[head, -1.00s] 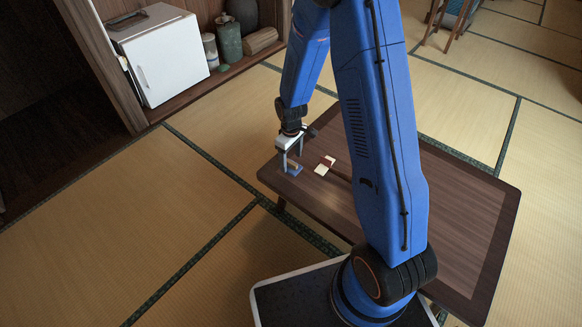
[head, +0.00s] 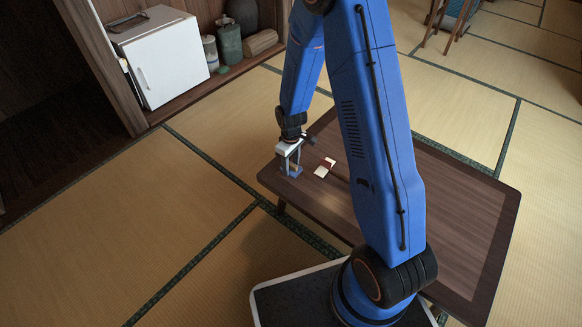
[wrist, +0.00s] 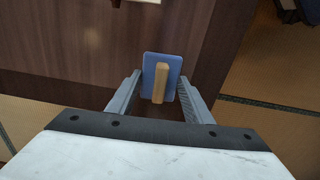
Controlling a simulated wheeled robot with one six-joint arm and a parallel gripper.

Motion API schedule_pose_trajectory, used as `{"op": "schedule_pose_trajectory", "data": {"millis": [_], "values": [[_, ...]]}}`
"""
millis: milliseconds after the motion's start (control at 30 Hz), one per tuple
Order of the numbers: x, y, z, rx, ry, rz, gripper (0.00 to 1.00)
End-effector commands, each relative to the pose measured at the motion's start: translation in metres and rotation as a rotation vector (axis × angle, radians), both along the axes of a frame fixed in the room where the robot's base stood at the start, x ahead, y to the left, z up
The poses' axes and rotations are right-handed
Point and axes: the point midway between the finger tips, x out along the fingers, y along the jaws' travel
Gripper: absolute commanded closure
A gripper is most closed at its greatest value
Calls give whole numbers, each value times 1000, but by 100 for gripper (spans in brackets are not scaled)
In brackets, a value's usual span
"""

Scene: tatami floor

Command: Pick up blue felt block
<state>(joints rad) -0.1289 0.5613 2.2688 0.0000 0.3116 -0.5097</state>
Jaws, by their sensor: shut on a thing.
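The blue felt block (wrist: 163,58) is a flat blue piece with a tan wooden strip along its middle. In the wrist view it sits between my two fingertips, and in the head view it shows small and partly hidden (head: 294,171) near the left corner of the low table. My gripper (head: 291,168) points down over that corner, and its fingers are shut on the block's two sides, also in the wrist view (wrist: 161,78). The block appears to be at or very near the tabletop; I cannot tell if there is a gap.
The dark wooden low table (head: 440,205) is mostly bare to the right. A small red and white item (head: 324,167) lies just right of my gripper. A white cabinet (head: 165,60) and several containers, including a green canister (head: 229,44), stand in the alcove behind. Tatami floor surrounds the table.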

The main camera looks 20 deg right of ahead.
Motion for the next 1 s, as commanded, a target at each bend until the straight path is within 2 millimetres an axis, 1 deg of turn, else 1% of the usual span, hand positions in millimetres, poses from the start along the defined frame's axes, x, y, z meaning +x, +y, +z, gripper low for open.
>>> {"op": "schedule_pose_trajectory", "data": {"millis": [167,267,500,700,833,1000], "values": [[1,0,12,0,-2,0,76],[1,0,25,0,-4,0,76],[1,0,65,1,-4,0,76],[0,0,89,0,-1,0,76],[0,0,97,0,-1,0,76],[0,0,100,0,0,0,76]]}}
